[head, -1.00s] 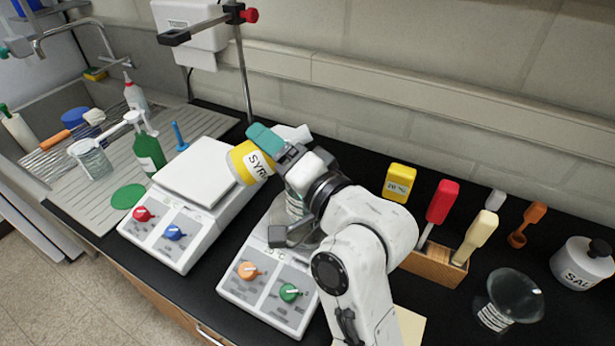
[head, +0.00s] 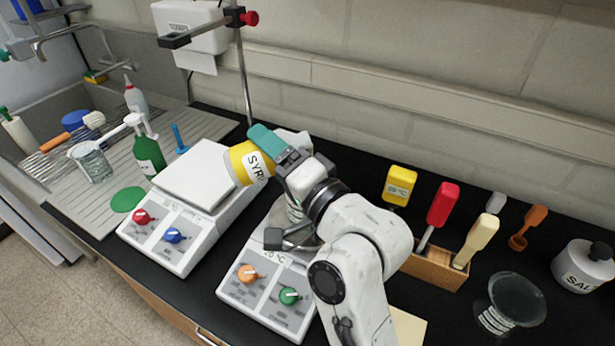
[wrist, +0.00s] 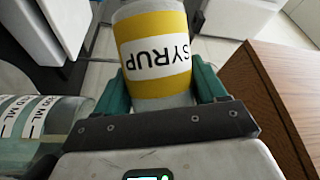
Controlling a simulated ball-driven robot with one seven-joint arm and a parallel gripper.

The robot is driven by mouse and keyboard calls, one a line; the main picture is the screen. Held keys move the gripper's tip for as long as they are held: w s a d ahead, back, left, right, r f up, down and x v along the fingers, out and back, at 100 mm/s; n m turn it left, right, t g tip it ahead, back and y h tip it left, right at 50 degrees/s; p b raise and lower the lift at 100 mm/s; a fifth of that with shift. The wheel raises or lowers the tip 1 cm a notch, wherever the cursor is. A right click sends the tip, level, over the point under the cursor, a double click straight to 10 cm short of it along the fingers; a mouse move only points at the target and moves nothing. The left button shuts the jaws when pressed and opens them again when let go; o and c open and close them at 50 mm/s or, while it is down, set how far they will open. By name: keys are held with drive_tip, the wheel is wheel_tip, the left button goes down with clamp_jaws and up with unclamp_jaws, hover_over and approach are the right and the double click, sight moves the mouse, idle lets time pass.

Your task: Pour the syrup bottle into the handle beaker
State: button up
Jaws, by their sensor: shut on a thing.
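The syrup bottle, with a yellow label (head: 246,163), is held well tipped over, above the gap between the two hotplate-like devices. My gripper (head: 268,143) has teal fingers and is shut around the bottle. In the wrist view the bottle (wrist: 155,55) sits between both fingers (wrist: 160,95), its label upside down. Its mouth is not clearly visible. A clear glass vessel, apparently the handle beaker (head: 295,208), stands on the right device, mostly hidden by my wrist. A glass vessel with white labels (wrist: 40,120) also shows at lower left in the wrist view. Its contents are unclear.
The left device (head: 195,178) has a bare white plate; the right device (head: 262,285) has orange and green knobs. A metal stand (head: 243,75) rises behind. A green bottle (head: 148,155) and glass beaker (head: 92,162) are at the sink. A glass dish (head: 510,300) is right.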

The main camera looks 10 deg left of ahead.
drive_tip(key=shift+a+f+m, duration=0.1)
drive_tip(key=shift+m, duration=0.3)
idle(1.2)
drive_tip(key=shift+r+m+t+p, duration=0.4)
drive_tip(key=shift+m+p, duration=0.1)
drive_tip(key=shift+m, duration=0.2)
idle(1.9)
